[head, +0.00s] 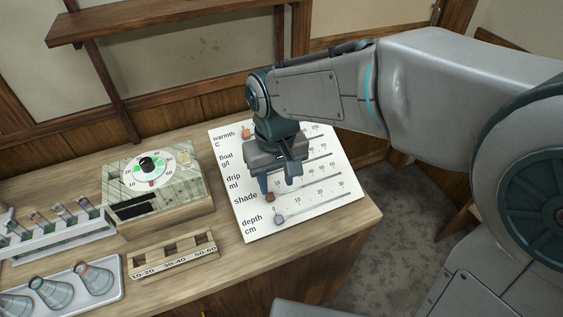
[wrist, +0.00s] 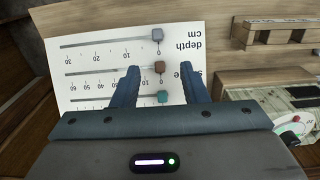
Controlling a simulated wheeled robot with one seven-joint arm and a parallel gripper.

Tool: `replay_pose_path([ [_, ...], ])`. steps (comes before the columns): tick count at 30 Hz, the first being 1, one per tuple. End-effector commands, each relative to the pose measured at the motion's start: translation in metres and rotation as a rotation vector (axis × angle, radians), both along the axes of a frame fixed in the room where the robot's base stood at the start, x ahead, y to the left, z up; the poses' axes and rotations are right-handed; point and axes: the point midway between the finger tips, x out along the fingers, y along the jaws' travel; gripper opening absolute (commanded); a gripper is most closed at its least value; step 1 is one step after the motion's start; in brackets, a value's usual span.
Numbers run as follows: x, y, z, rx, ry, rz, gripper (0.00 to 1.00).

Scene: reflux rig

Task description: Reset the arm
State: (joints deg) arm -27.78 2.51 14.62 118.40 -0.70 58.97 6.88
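My gripper (head: 281,185) is over the white scale board (head: 342,200), pointing down. In the wrist view its two blue fingers (wrist: 160,83) stand apart with nothing clearly held between them. The brown shade slider (wrist: 160,67) and a teal slider (wrist: 163,97) show between or just beyond the fingers, both near the zero end. I cannot tell whether the fingers touch the board. The grey-blue depth slider (head: 279,219) also sits at its zero end. An orange-brown warmth slider (head: 246,134) shows at the board's top left.
A dial box (head: 190,215) stands left of the board. A wooden slotted rack (head: 172,262), a tray of flasks (head: 115,297) and a test tube rack (head: 50,241) stand further left. The table's right edge (head: 372,222) is close to the board. A shelf (head: 130,20) hangs above.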

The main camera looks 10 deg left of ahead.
Motion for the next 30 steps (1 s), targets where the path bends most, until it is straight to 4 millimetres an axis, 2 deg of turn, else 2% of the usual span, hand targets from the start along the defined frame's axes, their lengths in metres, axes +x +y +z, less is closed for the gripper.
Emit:
replay_pose_path([
  [6,0.0,-0.002,0.0,0.0,-0.001,-0.004,0.4],
  [8,0.002,-0.008,0.002,0.002,-0.007,-0.016,0.4],
  [10,0.005,-0.022,0.005,0.004,-0.021,-0.047,0.4],
  [14,0.009,-0.07,0.015,0.015,-0.066,-0.149,0.4],
  [16,0.008,-0.101,0.02,0.022,-0.094,-0.216,0.4],
  [21,-0.007,-0.169,0.026,0.042,-0.159,-0.379,0.4],
  [25,-0.024,-0.209,0.026,0.06,-0.204,-0.49,0.4],
  [30,-0.043,-0.24,0.022,0.077,-0.243,-0.583,0.4],
])
